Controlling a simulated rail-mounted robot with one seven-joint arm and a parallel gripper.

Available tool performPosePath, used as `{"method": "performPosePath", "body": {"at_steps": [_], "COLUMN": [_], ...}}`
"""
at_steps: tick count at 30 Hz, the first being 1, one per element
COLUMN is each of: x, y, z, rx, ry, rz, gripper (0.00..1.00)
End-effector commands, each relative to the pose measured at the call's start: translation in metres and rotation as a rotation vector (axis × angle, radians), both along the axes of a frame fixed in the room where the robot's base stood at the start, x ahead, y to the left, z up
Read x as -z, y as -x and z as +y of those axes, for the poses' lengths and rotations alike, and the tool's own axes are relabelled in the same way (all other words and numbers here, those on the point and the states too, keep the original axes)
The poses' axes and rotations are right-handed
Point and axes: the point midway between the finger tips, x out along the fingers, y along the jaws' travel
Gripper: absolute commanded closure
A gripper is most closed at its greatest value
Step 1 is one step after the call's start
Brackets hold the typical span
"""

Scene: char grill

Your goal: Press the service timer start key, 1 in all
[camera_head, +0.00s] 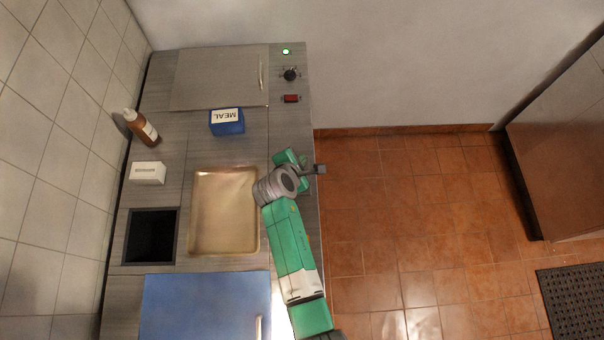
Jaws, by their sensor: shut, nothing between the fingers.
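I cannot tell for sure which item is the service timer start key. Small controls sit in a column at the far right of the counter: a lit green round button (286,51), a black knob (290,74) and a red rocker-like switch (291,98). My gripper (321,169) is over the right edge of the counter, nearer to me than these controls and apart from them. It looks shut and empty. My green arm hides part of the counter's right side.
A blue MEAL box (227,128), a brown bottle (142,127) and a white box (148,173) stand on the counter. A tan tray (224,245), a dark square opening (151,237), a grey lid (215,80) and a blue panel (200,305) lie around. Open tiled floor is right.

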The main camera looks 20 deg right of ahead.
Motion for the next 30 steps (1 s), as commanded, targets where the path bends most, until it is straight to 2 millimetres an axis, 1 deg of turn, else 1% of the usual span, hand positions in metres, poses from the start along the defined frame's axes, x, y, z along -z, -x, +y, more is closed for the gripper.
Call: {"method": "performPosePath", "body": {"at_steps": [1,9,15,18,30], "x": [0.012,0.053,0.074,0.077,0.076], "y": [0.000,0.000,0.000,0.000,0.000], "z": [0.000,0.000,0.000,0.000,0.000], "rx": [0.000,0.000,0.000,0.000,0.000], "ry": [0.000,0.000,0.000,0.000,0.000], "rz": [0.000,0.000,-0.001,-0.001,-0.001], "gripper": [1.00,1.00,1.00,1.00,1.00]}}
